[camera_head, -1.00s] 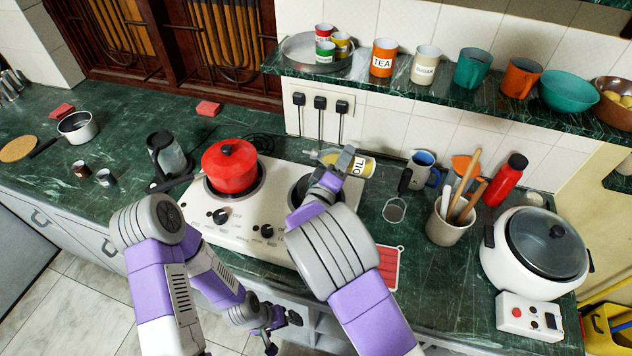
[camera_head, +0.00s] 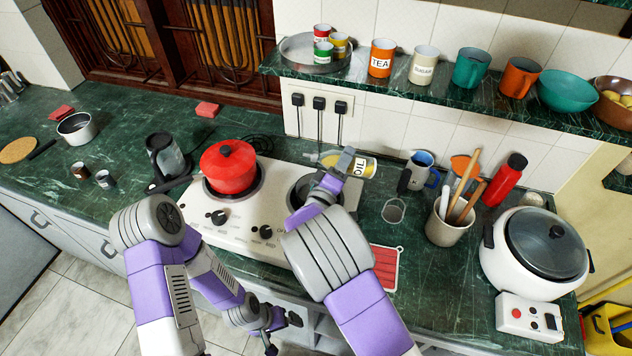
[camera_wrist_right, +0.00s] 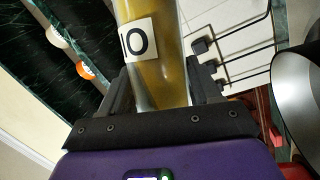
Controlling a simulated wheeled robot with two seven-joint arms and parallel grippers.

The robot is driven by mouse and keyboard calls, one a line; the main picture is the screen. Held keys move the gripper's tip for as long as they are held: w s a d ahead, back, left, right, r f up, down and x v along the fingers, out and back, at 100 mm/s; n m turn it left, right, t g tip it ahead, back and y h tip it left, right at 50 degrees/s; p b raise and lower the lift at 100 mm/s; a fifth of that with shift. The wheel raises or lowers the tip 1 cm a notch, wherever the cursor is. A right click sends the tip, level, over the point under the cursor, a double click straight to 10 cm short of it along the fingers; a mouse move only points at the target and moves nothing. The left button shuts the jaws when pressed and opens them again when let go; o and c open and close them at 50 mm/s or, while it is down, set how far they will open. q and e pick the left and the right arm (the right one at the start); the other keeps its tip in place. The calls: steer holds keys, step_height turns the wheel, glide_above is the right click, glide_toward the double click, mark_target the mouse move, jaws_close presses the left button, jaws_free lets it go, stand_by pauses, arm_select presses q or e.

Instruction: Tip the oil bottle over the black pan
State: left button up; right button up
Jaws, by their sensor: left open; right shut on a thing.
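The oil bottle (camera_head: 364,167) is a clear bottle of yellow oil with a white label. It lies nearly on its side in the air, its neck pointing left, above the right part of the stove. My right gripper (camera_head: 343,163) is shut on it; in the right wrist view the bottle (camera_wrist_right: 160,70) sits between the two fingers (camera_wrist_right: 160,95). The black pan (camera_head: 297,190) is on the right burner, below the bottle's neck and mostly hidden by my right arm. My left gripper (camera_head: 283,326) is open and low, in front of the counter, away from the bottle.
A red pot (camera_head: 229,167) stands on the left burner. A kettle (camera_head: 166,157) is left of the stove. A blue-lined mug (camera_head: 420,170) and a utensil holder (camera_head: 448,222) stand to the right. A shelf (camera_head: 440,97) with mugs runs above the back.

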steer(key=shift+a, duration=0.2)
steer(key=shift+d, duration=0.15)
steer(key=shift+d, duration=0.1)
steer(key=shift+a, duration=0.2)
steer(key=shift+d+n, duration=0.25)
steer(key=shift+n, duration=0.05)
steer(key=shift+a, duration=0.15)
steer(key=shift+d+n+t, duration=0.2)
steer(key=shift+n+t, duration=0.1)
stand_by(0.4)
steer(key=shift+a, duration=0.1)
